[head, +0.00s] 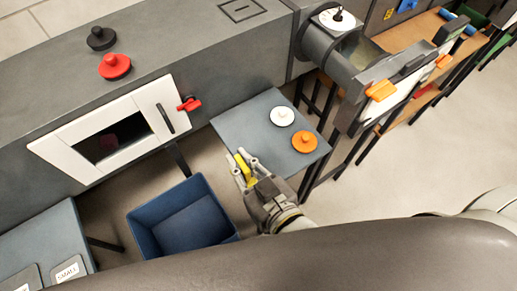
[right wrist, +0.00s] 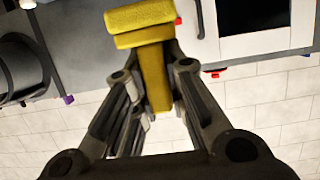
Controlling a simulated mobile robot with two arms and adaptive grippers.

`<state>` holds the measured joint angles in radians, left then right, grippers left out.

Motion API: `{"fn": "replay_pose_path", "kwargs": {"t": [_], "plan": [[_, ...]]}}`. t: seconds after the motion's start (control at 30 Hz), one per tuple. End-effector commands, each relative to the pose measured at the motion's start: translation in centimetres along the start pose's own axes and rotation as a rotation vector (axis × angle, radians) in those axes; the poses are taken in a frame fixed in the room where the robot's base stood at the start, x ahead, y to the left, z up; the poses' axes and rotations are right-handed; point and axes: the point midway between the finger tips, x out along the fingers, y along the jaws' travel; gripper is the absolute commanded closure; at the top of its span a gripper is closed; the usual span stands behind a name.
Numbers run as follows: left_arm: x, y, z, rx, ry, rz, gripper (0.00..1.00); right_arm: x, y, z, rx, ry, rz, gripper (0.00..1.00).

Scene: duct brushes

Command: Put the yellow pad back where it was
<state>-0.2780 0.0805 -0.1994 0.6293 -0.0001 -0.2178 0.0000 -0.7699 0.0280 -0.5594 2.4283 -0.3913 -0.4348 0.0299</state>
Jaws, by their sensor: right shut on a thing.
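The yellow pad (head: 247,172) is held in my right gripper (head: 243,165), in front of the grey side table (head: 236,118). In the right wrist view the yellow pad (right wrist: 140,22) is a T shape with a wide head and a narrow stem. The fingers of my right gripper (right wrist: 153,78) are shut on the stem, with the head beyond the fingertips. The pad appears clear of any surface. My left gripper is not in view.
A white round knobbed piece (head: 281,116) and an orange one (head: 304,142) lie on the side table. A blue open bin (head: 138,231) stands left of the gripper. A red-handled white-framed door (head: 60,143) is in the grey duct. Red (head: 114,67) and black (head: 101,39) knobbed pieces sit on top.

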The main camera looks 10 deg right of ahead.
Motion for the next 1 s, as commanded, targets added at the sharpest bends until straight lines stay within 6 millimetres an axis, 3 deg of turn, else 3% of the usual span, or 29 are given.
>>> {"fn": "replay_pose_path", "kwargs": {"t": [0.13,0.37,0.5,0.7,1.0], "plan": [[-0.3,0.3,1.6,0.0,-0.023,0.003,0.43,0.8,0.1,0.1,-0.014,0.005,-0.018,1.0],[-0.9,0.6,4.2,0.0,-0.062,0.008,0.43,4.4,4.1,1.2,-0.017,0.005,-0.016,1.0],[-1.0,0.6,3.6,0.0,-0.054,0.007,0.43,6.8,6.9,2.3,-0.015,0.002,-0.015,1.0],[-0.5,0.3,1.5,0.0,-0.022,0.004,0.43,9.5,9.1,5.5,-0.011,0.001,-0.015,1.0],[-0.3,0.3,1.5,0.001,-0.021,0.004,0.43,11.1,10.4,7.6,-0.007,0.0,-0.015,1.0]]}}
